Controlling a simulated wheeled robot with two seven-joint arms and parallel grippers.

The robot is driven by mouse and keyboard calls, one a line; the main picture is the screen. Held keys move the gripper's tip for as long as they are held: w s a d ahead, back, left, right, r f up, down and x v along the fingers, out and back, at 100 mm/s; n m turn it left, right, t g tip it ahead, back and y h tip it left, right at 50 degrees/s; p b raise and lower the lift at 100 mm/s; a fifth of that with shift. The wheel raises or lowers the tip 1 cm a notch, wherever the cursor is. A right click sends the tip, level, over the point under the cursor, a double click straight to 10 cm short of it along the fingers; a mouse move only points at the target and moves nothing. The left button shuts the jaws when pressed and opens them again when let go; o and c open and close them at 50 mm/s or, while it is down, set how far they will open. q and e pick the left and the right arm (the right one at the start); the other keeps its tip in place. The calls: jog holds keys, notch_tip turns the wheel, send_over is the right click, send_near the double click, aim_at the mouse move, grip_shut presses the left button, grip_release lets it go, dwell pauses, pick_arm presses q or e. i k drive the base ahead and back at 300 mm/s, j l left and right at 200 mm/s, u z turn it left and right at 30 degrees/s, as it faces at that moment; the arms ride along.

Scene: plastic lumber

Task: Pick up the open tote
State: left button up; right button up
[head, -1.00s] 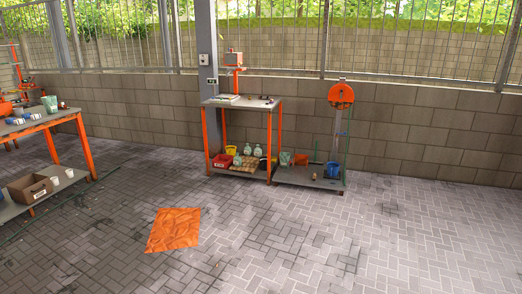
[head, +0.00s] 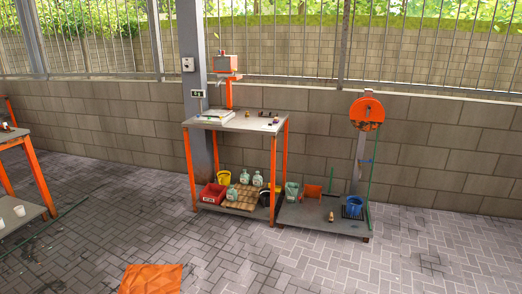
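A red open bin (head: 213,193) sits at the left end of the lower shelf of an orange-legged workbench (head: 222,125), by the wall. I cannot tell whether it is the open tote. No other open tote is clear in this view. Neither of my grippers is in view.
Green-white jugs (head: 232,192), a yellow bucket (head: 224,177) and a brown tray (head: 240,203) share the shelf. To the right stands a low platform (head: 318,222) with a blue bucket (head: 355,205). An orange cloth (head: 151,279) lies on the paving. A table (head: 20,215) stands left. Paving between is open.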

aim_at(292, 193)
jog(key=i, duration=2.25)
